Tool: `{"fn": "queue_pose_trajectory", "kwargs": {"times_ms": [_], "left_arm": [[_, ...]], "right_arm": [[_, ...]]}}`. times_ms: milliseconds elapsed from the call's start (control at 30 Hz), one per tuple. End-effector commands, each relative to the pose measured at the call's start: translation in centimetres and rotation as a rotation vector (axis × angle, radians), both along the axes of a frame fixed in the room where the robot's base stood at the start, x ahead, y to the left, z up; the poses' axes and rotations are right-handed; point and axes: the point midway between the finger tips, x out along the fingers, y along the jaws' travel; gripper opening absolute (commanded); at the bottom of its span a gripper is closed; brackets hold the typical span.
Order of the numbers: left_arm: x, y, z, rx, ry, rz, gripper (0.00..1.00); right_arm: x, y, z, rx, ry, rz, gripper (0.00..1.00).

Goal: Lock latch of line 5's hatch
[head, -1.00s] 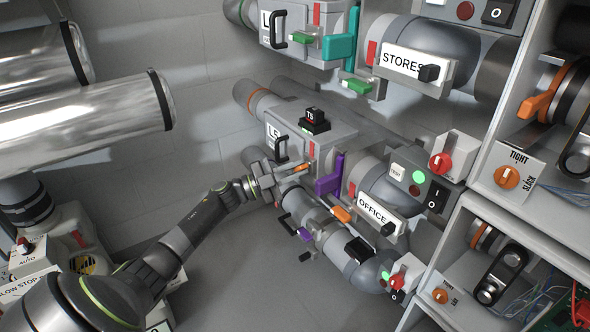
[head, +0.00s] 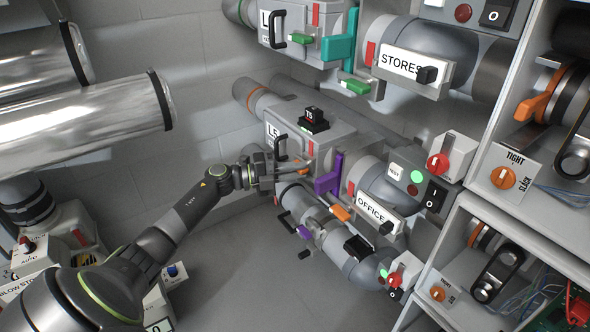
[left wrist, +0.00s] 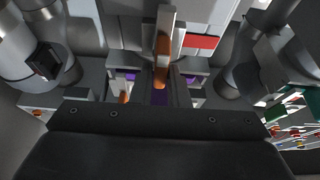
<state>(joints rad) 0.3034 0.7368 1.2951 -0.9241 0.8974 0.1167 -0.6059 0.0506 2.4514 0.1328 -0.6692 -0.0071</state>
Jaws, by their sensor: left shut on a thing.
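Line 5's hatch is on the grey box labelled L5 (head: 335,143), in the middle of the head view, with a black handle (head: 281,148) on its front. Its latch, an orange lever (head: 304,172), sits at the box's lower right, beside a small red plate (head: 310,149). My left gripper (head: 291,174) reaches it from the left and is shut on the lever. In the left wrist view the orange lever (left wrist: 160,76) shows between the fingers. The fingers partly hide the lever in the head view. My right gripper is not in view.
A purple lever (head: 329,180) stands just right of the latch, with the OFFICE pipe (head: 378,187) beyond it. A smaller pipe with purple and orange levers (head: 340,213) lies below. Another hatch box with a teal lever (head: 339,46) is above.

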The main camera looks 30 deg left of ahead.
Motion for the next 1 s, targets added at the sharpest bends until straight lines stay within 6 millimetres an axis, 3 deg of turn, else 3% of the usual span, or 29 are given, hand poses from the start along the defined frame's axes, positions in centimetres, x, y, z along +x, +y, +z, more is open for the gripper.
{"fn": "queue_pose_trajectory", "kwargs": {"times_ms": [533,567,700,1000], "left_arm": [[-0.09,-0.03,-0.21,0.023,-0.006,-0.002,0.00],[-0.09,-0.03,-0.21,0.023,-0.006,-0.002,0.17],[-0.06,-0.02,-0.16,0.023,-0.007,-0.001,0.34],[-0.14,0.13,-0.07,0.022,-0.008,0.000,0.34]], "right_arm": [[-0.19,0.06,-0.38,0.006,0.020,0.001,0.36],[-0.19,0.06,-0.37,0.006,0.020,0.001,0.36],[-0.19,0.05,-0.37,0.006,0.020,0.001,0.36],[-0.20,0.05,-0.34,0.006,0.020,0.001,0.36]]}}
